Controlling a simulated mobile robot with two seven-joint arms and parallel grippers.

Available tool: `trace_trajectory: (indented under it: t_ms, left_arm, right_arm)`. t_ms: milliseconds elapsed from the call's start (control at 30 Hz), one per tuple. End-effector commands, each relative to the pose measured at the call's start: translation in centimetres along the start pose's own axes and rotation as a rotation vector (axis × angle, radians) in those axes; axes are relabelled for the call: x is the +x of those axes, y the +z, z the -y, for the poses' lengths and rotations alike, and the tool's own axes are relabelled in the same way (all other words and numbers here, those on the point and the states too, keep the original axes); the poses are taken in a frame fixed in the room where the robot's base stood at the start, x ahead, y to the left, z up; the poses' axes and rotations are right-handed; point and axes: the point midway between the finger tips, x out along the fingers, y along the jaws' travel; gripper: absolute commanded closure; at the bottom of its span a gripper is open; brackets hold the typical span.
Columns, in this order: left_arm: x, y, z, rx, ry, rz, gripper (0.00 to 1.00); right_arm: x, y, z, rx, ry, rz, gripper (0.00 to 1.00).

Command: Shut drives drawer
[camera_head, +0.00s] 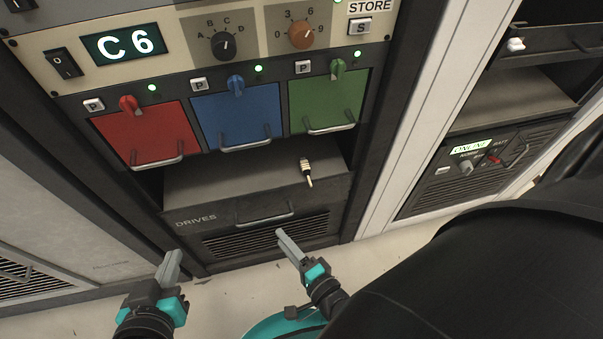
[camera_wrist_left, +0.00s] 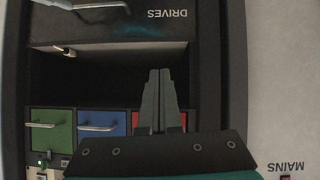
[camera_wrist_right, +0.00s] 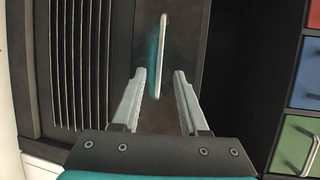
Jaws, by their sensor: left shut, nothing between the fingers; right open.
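The DRIVES drawer (camera_head: 196,221) is low in the middle rack in the head view, standing out from the rack with its grey upper surface exposed. Its bar handle (camera_head: 265,219) crosses the dark front and shows upright in the right wrist view (camera_wrist_right: 161,55). My right gripper (camera_head: 283,235) is open in front of the drawer; in the right wrist view its fingertips (camera_wrist_right: 160,73) lie either side of the handle's lower end. I cannot tell whether they touch it. My left gripper (camera_head: 173,255) is shut and empty, left of the drawer; its fingers also show in the left wrist view (camera_wrist_left: 159,75).
A small plug-like item (camera_head: 307,172) lies on the drawer's grey surface. Red (camera_head: 145,135), blue (camera_head: 238,115) and green (camera_head: 328,100) handled panels sit above. A second rack (camera_head: 470,170) stands right. Pale floor (camera_head: 225,290) lies below.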

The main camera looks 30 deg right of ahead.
Motion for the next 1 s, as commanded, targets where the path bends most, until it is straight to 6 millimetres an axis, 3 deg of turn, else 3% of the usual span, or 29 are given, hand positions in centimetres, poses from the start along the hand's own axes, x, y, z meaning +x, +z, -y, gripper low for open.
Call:
trace_trajectory:
  t_ms: [200, 500, 1000]
  left_arm:
    - [-0.9, 0.5, 1.3, 0.01, -0.037, 0.124, 1.0]
    - [-2.0, 1.4, 2.5, 0.012, -0.071, 0.243, 1.0]
    - [-2.2, 1.6, 2.7, 0.012, -0.076, 0.266, 1.0]
  right_arm:
    - [-2.9, 0.0, 0.1, -0.001, 0.004, 0.001, 0.56]
    - [-5.8, 0.0, 0.0, -0.001, 0.004, 0.001, 0.56]
    - [-6.2, 0.0, -0.1, 0.0, 0.003, 0.002, 0.56]
